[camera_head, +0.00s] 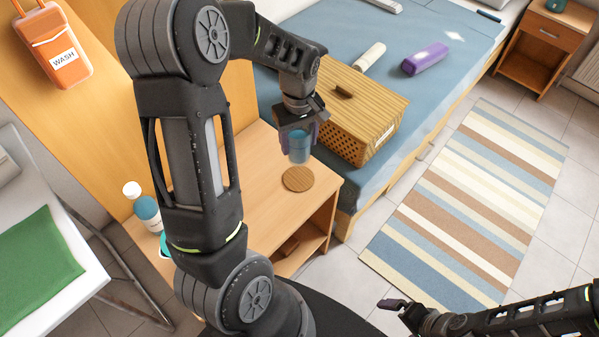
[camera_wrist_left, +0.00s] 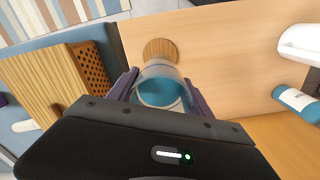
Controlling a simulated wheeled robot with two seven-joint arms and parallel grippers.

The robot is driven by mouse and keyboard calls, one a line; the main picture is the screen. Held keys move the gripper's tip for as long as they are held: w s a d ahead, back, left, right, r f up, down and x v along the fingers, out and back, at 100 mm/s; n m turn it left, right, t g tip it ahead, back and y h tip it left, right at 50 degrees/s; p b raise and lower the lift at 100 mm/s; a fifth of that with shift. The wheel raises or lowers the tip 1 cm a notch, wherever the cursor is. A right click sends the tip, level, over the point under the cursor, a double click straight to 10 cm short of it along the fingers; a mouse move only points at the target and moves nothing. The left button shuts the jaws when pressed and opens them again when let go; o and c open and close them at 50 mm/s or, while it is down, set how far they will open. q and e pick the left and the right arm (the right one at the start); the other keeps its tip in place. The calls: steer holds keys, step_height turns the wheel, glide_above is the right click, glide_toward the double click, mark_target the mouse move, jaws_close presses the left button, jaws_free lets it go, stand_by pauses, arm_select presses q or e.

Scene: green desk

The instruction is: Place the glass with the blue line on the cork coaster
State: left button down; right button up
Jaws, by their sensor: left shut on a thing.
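The glass (camera_head: 299,149) is clear with blue in its lower part; I cannot make out a separate blue line in the head view. My left gripper (camera_head: 298,134) is shut on it and holds it upright, above and a little behind the cork coaster (camera_head: 298,179). In the left wrist view the glass (camera_wrist_left: 162,93) sits between the two purple fingers, with the coaster (camera_wrist_left: 160,48) just beyond it, partly hidden by the glass. The coaster lies bare on the wooden bedside table (camera_head: 262,205). My right gripper (camera_head: 392,304) is at the lower right, away from the table, its jaw opening unclear.
A wooden box (camera_head: 352,105) with a lid stands on the blue bed (camera_head: 335,40), close to the left gripper. A white-capped blue bottle (camera_head: 146,208) stands at the table's left. Bare tabletop surrounds the coaster. A striped rug (camera_head: 470,200) covers the floor.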

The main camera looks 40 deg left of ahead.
mark_target(299, 155)
arm_select(q)
step_height(299, 155, down, 6)
steer(key=shift+r, duration=0.1)
stand_by(0.4)
steer(key=shift+f, duration=1.9)
steer(key=shift+f, duration=0.2)
steer(key=shift+c, duration=2.2)
jaws_free()
steer(key=shift+r, duration=0.2)
